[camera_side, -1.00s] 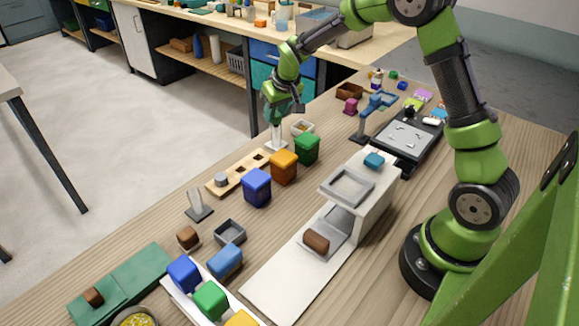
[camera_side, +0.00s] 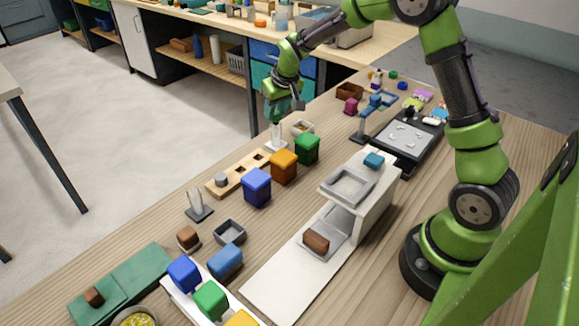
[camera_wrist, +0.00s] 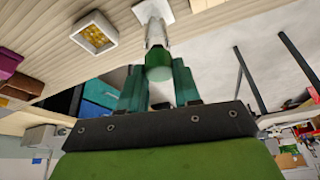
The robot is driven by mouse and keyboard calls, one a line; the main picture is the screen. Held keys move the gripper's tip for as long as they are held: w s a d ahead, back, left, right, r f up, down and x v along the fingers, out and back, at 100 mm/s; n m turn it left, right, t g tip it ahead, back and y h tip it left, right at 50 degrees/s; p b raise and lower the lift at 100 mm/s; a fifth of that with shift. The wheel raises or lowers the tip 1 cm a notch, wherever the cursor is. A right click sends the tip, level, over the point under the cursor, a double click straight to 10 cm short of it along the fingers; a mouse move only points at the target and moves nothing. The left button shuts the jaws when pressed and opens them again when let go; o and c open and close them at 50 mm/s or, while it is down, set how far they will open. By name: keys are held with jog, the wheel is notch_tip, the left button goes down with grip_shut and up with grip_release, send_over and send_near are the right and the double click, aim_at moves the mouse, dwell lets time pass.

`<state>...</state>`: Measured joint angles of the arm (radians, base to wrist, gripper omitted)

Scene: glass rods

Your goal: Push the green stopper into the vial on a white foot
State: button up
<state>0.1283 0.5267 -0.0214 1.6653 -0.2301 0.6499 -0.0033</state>
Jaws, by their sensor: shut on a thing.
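The clear vial (camera_side: 277,138) stands upright on its white foot near the table's far left edge. It also shows in the wrist view (camera_wrist: 156,32), rising from the white foot (camera_wrist: 151,10). My gripper (camera_side: 277,118) is right above the vial, pointing down. In the wrist view my gripper (camera_wrist: 159,76) is shut on the green stopper (camera_wrist: 158,66), with teal fingers on both sides. The stopper lines up with the vial's mouth and appears to meet it. How deep it sits in the mouth cannot be told.
A small white dish with yellow contents (camera_wrist: 95,34) is beside the vial. A wooden rack with holes (camera_side: 236,175) and green (camera_side: 307,148), orange (camera_side: 284,167) and blue (camera_side: 257,187) blocks stand close by. Another clear piece on a dark foot (camera_side: 199,211) stands nearer the camera.

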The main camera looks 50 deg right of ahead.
jog(key=shift+r, duration=0.4)
jog(key=shift+f, duration=1.2)
dwell(0.7)
jog(key=o, duration=0.7)
jog(key=shift+v, duration=5.5)
